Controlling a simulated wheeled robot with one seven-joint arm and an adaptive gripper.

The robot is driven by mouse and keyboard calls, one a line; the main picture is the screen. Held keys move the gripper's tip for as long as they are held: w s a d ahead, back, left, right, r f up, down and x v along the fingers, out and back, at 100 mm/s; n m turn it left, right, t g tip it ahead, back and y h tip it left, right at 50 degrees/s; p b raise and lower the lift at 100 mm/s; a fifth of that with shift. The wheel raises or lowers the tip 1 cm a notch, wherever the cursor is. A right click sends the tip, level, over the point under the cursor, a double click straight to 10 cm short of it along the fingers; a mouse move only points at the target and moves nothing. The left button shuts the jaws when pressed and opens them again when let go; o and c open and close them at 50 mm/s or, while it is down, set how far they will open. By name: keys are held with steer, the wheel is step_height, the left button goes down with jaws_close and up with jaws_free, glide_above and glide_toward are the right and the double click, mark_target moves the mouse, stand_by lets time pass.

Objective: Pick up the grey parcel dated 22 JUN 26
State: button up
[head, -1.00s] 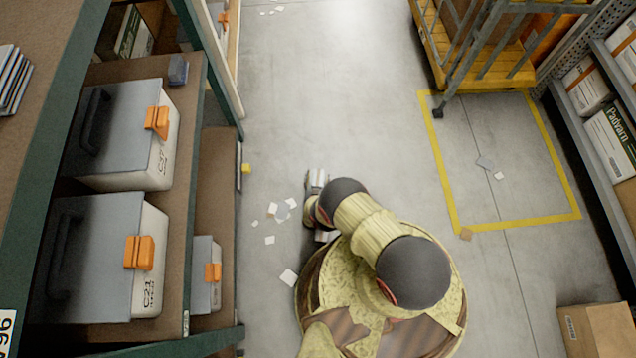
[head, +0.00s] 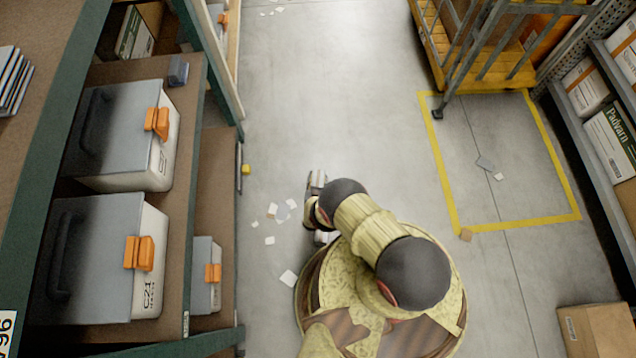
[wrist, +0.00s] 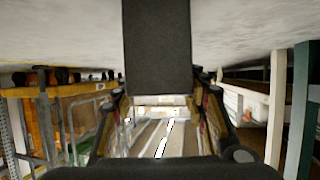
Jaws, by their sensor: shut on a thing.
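A dark grey block (wrist: 157,45), which looks like a parcel, fills the top middle of the wrist view. My gripper (wrist: 160,88) is shut on it, with one finger on each side. No date or label shows on its visible face, so I cannot tell which parcel it is. In the head view, my gripper end is mostly hidden by my arm, and the held block cannot be made out there.
At left, a rack shelf (head: 205,90) holds grey-lidded boxes (head: 105,255) with orange latches and a small grey block (head: 178,70). Paper scraps (head: 289,277) lie on the floor. A yellow trolley (head: 432,45) stands upper right; a carton (head: 597,330) sits lower right.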

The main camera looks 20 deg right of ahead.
steer(key=shift+c, duration=1.1)
steer(key=shift+r, duration=0.1)
